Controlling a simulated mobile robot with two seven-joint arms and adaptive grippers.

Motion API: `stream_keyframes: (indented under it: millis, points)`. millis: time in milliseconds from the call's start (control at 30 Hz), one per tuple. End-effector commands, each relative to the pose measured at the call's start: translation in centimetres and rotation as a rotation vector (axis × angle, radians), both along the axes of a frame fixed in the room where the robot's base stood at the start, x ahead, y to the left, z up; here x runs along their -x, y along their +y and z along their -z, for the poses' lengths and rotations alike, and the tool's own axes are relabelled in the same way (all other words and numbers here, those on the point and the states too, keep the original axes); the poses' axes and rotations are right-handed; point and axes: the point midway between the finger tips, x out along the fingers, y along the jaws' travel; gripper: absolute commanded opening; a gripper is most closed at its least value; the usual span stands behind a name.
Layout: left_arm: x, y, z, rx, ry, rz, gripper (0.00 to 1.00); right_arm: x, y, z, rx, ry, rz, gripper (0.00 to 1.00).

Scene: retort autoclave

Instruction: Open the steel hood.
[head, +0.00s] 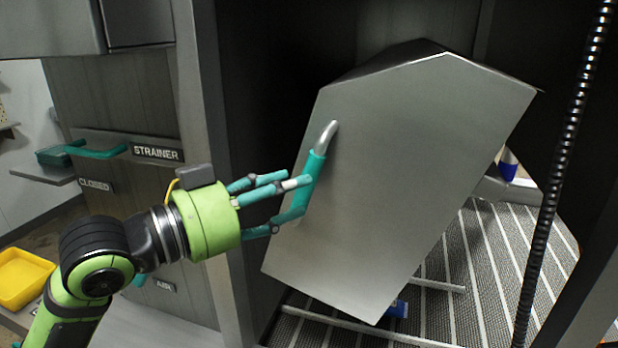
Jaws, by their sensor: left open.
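The steel hood (400,190) is a grey metal cover with a peaked top, in the middle of the head view. It stands tilted inside a dark frame, its lower edge slanting over a ribbed surface. Its handle (316,168) is a bent metal bar with a teal grip on the left part of the front face. My left gripper (287,202), green with teal fingers, is open at the handle's left. Its fingers lie around the lower part of the grip; whether they touch it I cannot tell. My right gripper is not in view.
The ribbed surface (480,270) has metal rails and a blue item (398,308) under the hood. A ridged black hose (565,150) hangs at the right. At the left are a panel labelled STRAINER (157,153) with a teal lever (97,152), and a yellow tray (22,278).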

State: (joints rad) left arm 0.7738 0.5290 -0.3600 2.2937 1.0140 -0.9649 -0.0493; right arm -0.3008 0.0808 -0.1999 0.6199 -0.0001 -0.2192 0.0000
Motion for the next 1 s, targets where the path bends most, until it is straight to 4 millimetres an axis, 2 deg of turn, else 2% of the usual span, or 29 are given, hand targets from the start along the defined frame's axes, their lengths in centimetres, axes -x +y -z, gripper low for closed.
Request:
stream_keyframes:
  millis: [100, 267, 600, 633, 733, 767, 1000]
  points:
    - [-1.1, -1.7, -0.4, 0.002, 0.001, 0.002, 0.49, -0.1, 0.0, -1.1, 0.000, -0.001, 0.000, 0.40]
    - [-2.2, -3.0, -0.2, 0.001, 0.002, 0.001, 0.49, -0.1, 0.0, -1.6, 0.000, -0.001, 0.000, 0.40]
    - [-2.6, -3.5, 0.0, -0.001, 0.000, -0.001, 0.49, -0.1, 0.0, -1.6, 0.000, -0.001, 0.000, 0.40]
    - [-2.6, -3.5, 0.0, -0.001, 0.000, -0.001, 0.45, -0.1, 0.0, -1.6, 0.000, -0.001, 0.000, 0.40]
    - [-2.6, -3.5, 0.0, -0.001, 0.000, -0.001, 0.05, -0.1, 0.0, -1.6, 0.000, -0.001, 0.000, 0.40]
    - [-2.6, -3.4, 0.0, -0.001, 0.000, -0.001, 0.00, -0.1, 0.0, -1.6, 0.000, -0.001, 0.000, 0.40]
    - [-2.4, -3.9, 0.1, -0.017, -0.005, 0.000, 0.00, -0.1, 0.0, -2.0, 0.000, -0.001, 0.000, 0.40]
